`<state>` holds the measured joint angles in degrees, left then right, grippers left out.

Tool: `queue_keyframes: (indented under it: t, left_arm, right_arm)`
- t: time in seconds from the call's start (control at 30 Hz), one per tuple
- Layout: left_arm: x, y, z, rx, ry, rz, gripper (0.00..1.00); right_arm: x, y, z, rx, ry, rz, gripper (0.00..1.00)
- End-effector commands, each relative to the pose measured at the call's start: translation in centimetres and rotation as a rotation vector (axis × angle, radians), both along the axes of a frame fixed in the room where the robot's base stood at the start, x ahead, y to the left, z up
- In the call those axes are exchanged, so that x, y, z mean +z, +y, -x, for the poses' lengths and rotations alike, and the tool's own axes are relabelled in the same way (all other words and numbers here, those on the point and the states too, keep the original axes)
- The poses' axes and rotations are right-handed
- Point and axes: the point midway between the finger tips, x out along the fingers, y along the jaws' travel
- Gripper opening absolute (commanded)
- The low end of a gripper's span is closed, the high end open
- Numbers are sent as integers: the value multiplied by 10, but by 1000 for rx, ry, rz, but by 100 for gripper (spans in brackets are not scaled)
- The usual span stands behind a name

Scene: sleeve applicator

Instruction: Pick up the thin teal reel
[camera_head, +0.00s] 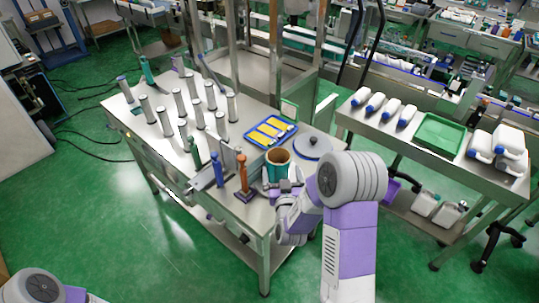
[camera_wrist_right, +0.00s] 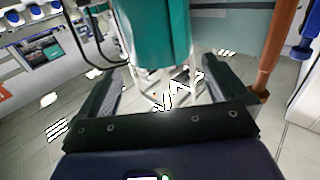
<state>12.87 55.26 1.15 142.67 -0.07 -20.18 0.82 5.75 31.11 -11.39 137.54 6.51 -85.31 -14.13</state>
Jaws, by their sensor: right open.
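A teal cylinder with a brown top (camera_head: 278,164), which looks like the teal reel, stands upright near the front right corner of the steel table. My right gripper (camera_head: 284,187) is in front of it, partly hiding its lower part. In the right wrist view the teal reel (camera_wrist_right: 155,32) rises ahead of the open fingers of my right gripper (camera_wrist_right: 165,72), roughly in line with the gap. The fingers do not visibly close on it, and I cannot tell whether they touch it. Of my left arm only a part shows at the bottom left; its gripper is out of view.
An orange-brown post (camera_head: 242,174) and a blue post (camera_head: 217,168) stand just left of the reel. A round grey lid (camera_head: 313,147) lies to its right. Behind is a blue tray with yellow pieces (camera_head: 270,132). Several grey cylinders fill the table's left. A side table holds a green tray (camera_head: 440,134).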

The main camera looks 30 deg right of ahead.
Motion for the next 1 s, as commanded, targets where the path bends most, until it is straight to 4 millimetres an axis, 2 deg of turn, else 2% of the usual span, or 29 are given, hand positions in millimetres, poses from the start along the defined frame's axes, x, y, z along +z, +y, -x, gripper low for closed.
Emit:
queue_keyframes:
  t: [0.37,0.63,0.93,0.97,1.0]
  left_arm:
    - [-1,0,1,0,1,0,60]
    - [-3,0,0,0,1,0,60]
    - [-3,0,0,0,1,0,60]
    - [-3,0,0,0,1,0,60]
    - [-3,0,0,0,1,0,60]
  right_arm:
    - [-2,-13,-31,1,1,0,100]
    - [-3,-27,-64,2,1,0,100]
    - [-3,-29,-69,3,2,-2,100]
    - [-3,-29,-69,2,2,-2,98]
    - [-3,-29,-69,2,2,-2,92]
